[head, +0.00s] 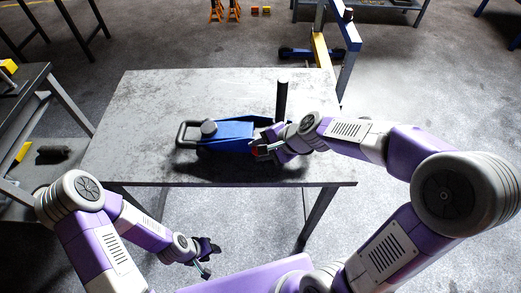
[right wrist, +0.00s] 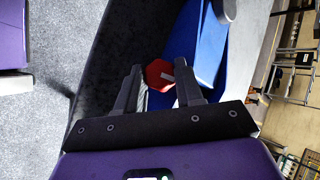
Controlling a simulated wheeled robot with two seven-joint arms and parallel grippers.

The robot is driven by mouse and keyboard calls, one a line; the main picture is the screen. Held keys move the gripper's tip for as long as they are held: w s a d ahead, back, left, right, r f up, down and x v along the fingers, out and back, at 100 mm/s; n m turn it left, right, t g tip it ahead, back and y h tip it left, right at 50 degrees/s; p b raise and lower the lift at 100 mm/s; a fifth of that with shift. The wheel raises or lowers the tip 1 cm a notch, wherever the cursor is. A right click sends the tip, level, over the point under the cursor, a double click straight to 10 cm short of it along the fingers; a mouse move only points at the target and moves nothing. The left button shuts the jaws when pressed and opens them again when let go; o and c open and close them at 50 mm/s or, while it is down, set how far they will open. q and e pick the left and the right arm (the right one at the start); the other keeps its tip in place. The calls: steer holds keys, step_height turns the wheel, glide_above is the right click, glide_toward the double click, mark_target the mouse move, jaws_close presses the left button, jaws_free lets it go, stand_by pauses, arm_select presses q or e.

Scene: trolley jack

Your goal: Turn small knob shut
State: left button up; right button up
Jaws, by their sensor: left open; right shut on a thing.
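The blue trolley jack (head: 232,133) lies on the grey table (head: 150,100), with a round grey saddle (head: 209,128) on top and a black upright post (head: 282,99) by its right end. The small red knob (head: 257,151) is at the jack's right end, partly hidden by my right gripper (head: 264,150). In the right wrist view the knob (right wrist: 158,74) is a red faceted piece with a pale mark, between the two fingers of the gripper (right wrist: 159,82), which is shut on it. My left gripper (head: 208,257) is open and empty, low in front of the table.
The blue body of the jack (right wrist: 208,55) stands close beside the right fingers. The table is clear around the jack. A workbench (head: 30,90) stands at the left. A blue and yellow hoist (head: 330,45) and orange stands (head: 225,10) are behind the table.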

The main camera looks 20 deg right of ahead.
steer(key=o, duration=1)
steer(key=shift+o, duration=0.2)
steer(key=shift+r, duration=0.1)
steer(key=shift+r, duration=0.1)
